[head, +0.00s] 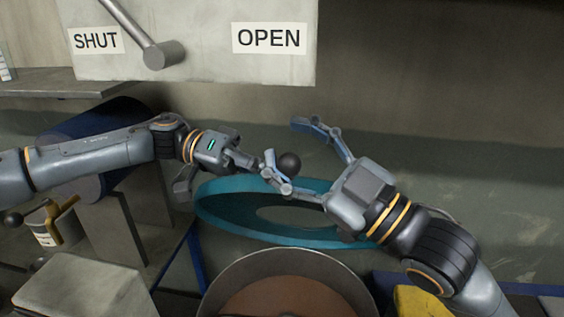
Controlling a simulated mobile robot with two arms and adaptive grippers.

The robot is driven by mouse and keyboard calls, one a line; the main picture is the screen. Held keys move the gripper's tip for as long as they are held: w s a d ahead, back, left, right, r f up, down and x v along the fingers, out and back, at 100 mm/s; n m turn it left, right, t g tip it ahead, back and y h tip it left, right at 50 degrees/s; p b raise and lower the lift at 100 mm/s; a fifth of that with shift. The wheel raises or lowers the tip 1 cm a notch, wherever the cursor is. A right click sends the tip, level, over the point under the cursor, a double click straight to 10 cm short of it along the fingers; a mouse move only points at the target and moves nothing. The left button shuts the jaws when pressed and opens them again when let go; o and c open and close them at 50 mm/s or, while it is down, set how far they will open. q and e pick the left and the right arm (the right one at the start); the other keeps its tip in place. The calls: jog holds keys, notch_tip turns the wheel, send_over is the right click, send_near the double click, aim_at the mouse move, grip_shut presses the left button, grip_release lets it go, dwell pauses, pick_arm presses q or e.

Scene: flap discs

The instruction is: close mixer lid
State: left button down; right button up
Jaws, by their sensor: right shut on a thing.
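A teal ring-shaped lid (222,212) stands out behind a round mixer bowl (222,284) with a brown inside. A dark ball knob (289,163) shows above the lid's rim; what it is fixed to is hidden. One left fingertip is close to the right gripper's lower finger.
A pale panel (200,62) with SHUT and OPEN labels and a grey lever (150,40) hangs above. A dark blue cylinder (85,185) lies behind my left arm. A tin (55,228) and a grey block (80,287) are at left. A yellow object (420,302) is at bottom right.

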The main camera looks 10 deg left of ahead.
pick_arm(q)
jog(key=shift+s+d+f, duration=0.15)
jog(key=shift+s+f, duration=0.1)
jog(key=shift+f, duration=0.05)
pick_arm(e)
jog(key=shift+w+d, duration=0.15)
jog(key=shift+d, duration=0.05)
